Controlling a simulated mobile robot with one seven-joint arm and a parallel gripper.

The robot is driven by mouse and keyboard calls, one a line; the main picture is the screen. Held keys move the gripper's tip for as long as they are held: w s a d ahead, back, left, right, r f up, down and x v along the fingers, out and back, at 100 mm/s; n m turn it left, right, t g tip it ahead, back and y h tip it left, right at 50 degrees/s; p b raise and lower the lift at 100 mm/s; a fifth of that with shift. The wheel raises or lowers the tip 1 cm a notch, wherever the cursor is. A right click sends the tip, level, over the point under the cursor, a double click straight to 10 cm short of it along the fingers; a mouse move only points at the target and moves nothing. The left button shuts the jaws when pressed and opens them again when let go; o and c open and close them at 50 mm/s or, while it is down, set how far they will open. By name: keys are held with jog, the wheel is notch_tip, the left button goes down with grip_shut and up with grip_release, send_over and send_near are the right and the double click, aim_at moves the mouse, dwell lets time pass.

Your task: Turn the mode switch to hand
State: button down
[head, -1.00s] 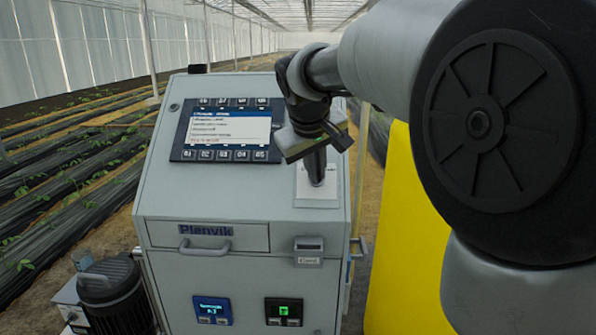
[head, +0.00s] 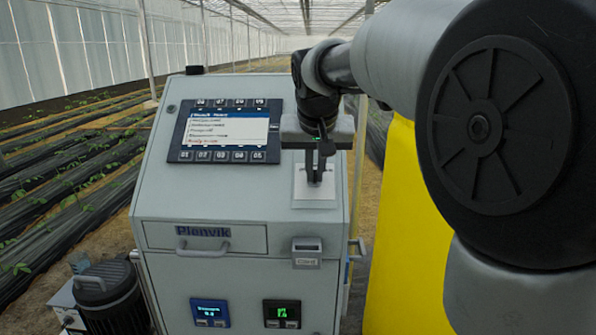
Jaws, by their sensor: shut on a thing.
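The mode switch sits on a pale plate (head: 314,200) on the sloped front of the grey cabinet, right of the screen. My gripper (head: 315,181) points down at this plate, its two dark fingers shut on the switch. The fingers hide most of the switch, so I cannot read its position or the plate's markings.
The grey cabinet (head: 210,208) carries a lit screen (head: 226,131) with rows of keys and a drawer handle (head: 203,249). Two small displays (head: 210,312) (head: 282,313) are below. A yellow panel (head: 402,230) stands at right, and a dark motor-like unit (head: 112,300) stands at lower left.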

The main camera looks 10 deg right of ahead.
jog(key=shift+r, duration=0.1)
jog(key=c, duration=1.9)
grip_release()
jog(key=p+v, duration=0.2)
jog(key=v, duration=1.5)
jog(key=shift+s, duration=0.2)
jog(key=shift+s+r, duration=0.1)
